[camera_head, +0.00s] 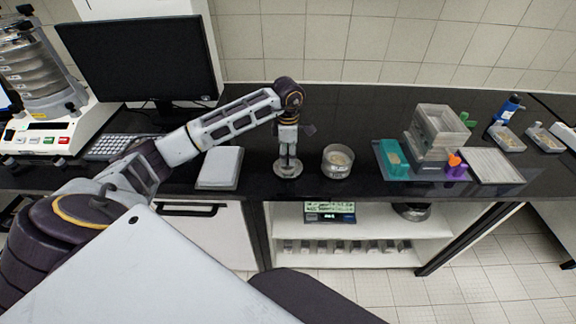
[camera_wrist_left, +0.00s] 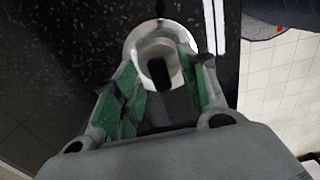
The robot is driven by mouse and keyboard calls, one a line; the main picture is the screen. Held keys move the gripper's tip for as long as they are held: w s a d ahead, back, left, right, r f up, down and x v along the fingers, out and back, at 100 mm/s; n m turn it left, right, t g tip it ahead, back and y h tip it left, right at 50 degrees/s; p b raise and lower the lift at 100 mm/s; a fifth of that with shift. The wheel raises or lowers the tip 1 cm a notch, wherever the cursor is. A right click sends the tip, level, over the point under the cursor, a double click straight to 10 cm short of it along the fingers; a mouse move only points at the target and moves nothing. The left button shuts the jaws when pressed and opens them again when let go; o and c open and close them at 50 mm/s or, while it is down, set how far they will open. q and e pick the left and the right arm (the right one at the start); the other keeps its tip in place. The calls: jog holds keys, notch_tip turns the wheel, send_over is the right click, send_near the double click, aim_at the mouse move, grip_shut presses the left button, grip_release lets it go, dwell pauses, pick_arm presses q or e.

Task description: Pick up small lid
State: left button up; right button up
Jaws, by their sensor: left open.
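The small lid (camera_head: 288,169) is a round, pale disc lying on the black bench, left of a round dish. In the left wrist view the lid (camera_wrist_left: 135,42) shows as a whitish ring with a dark upright piece (camera_wrist_left: 158,72) in front of its middle, perhaps a knob. My left gripper (camera_head: 289,154) points straight down over the lid. In the left wrist view its green-padded fingers (camera_wrist_left: 168,82) are apart, one on each side of the dark piece. I cannot tell whether they touch it. My right gripper does not show.
A clear dish with beige contents (camera_head: 338,161) stands close to the right. A flat grey-white block (camera_head: 220,167) lies to the left. Farther right are a teal tray (camera_head: 392,160) and stacked clear boxes (camera_head: 437,130). The bench's front edge is close.

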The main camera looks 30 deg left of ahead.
pick_arm(q)
jog(key=shift+f, duration=1)
jog(key=shift+c, duration=0.3)
grip_shut()
